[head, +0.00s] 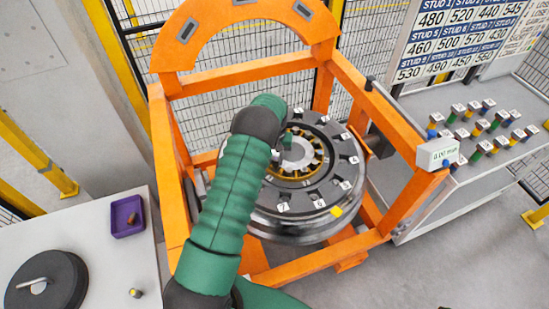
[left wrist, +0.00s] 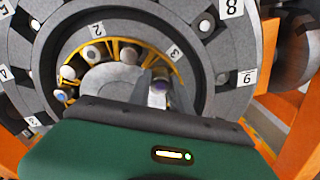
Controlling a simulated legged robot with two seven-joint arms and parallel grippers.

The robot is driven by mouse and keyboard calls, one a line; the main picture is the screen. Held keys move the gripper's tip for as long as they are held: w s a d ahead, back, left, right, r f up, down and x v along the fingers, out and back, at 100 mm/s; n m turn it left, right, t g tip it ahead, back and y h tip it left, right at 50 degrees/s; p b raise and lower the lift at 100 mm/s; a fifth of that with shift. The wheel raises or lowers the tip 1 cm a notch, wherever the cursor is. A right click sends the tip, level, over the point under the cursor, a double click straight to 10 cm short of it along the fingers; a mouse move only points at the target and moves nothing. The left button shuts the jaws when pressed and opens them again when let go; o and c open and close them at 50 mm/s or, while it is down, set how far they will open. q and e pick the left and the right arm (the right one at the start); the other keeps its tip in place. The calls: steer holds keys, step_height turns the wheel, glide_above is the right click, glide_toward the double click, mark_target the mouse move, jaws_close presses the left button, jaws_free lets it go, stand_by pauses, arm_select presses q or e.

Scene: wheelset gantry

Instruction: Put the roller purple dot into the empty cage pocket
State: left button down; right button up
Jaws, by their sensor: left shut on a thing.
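The wheelset bearing (head: 318,200) lies in the orange gantry, with numbered tags on its dark ring. Its yellow cage (left wrist: 130,45) holds several rollers around a grey hub. My left gripper (head: 282,160) is over the cage, partly hidden by my own arm in the head view. In the left wrist view its fingers (left wrist: 159,84) are shut on the roller with the purple dot (left wrist: 160,88), at the cage near tag 3. I cannot tell whether the roller is inside a pocket or just above it. My right gripper is not in view.
The orange gantry frame (head: 290,62) surrounds the bearing. At left, a white table holds a purple tray (head: 128,216), a black disc with a handle (head: 48,284) and a small loose piece (head: 135,293).

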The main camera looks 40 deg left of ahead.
arm_select(q)
steer(key=shift+d+r, duration=0.1)
steer(key=shift+d, duration=0.1)
steer(key=shift+s+a, duration=0.15)
steer(key=shift+a, duration=0.4)
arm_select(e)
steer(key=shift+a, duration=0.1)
arm_select(q)
steer(key=shift+d, duration=0.2)
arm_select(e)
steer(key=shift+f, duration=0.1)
arm_select(q)
steer(key=shift+d, duration=0.35)
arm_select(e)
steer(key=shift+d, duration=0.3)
arm_select(q)
steer(key=shift+a, duration=0.15)
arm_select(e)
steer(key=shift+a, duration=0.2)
arm_select(q)
steer(key=shift+b, duration=0.3)
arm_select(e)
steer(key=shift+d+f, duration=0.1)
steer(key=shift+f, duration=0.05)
arm_select(q)
steer(key=shift+f+b, duration=1)
steer(key=shift+f, duration=0.45)
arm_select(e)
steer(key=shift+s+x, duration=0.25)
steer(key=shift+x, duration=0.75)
